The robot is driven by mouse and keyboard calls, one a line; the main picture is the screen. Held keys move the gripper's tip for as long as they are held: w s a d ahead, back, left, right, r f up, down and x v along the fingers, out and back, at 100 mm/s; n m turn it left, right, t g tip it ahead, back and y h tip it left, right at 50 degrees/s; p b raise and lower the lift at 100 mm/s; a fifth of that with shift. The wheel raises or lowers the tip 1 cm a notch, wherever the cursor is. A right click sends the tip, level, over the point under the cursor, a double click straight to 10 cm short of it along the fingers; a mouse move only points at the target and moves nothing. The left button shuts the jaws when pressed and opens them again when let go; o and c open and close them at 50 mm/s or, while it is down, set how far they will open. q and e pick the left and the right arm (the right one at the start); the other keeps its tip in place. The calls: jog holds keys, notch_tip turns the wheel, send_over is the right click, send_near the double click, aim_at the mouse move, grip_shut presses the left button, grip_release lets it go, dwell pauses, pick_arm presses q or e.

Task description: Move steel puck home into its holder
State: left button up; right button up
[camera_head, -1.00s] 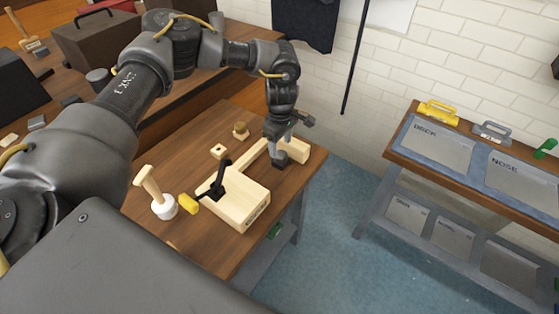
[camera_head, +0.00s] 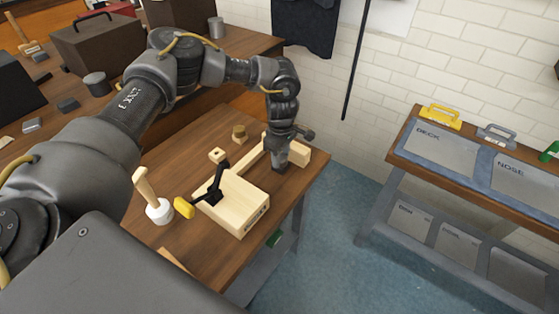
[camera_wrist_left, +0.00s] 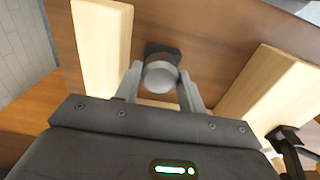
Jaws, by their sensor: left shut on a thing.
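My left gripper (camera_head: 279,163) is low over the far right part of the wooden table, between the arms of a pale wooden fixture. In the left wrist view its fingers (camera_wrist_left: 161,76) are closed on the round, grey steel puck (camera_wrist_left: 160,78). A dark square block (camera_wrist_left: 163,50), perhaps the holder, shows just beyond the puck. I cannot tell whether puck and block touch. In the head view the gripper hides the puck. My right gripper is not in view.
The pale wooden fixture (camera_head: 238,205) carries a black lever clamp (camera_head: 214,188) with a yellow end. The table's right edge is close. A labelled rack (camera_head: 450,150) stands across the blue floor.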

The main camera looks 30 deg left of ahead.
aim_at(281, 157)
pick_arm(q)
jog(key=shift+r+p, duration=0.3)
jog(key=shift+r, duration=0.15)
dwell(0.3)
jog(key=shift+r, duration=0.25)
jog(key=shift+r+p, duration=1.05)
jog(key=shift+r, duration=0.4)
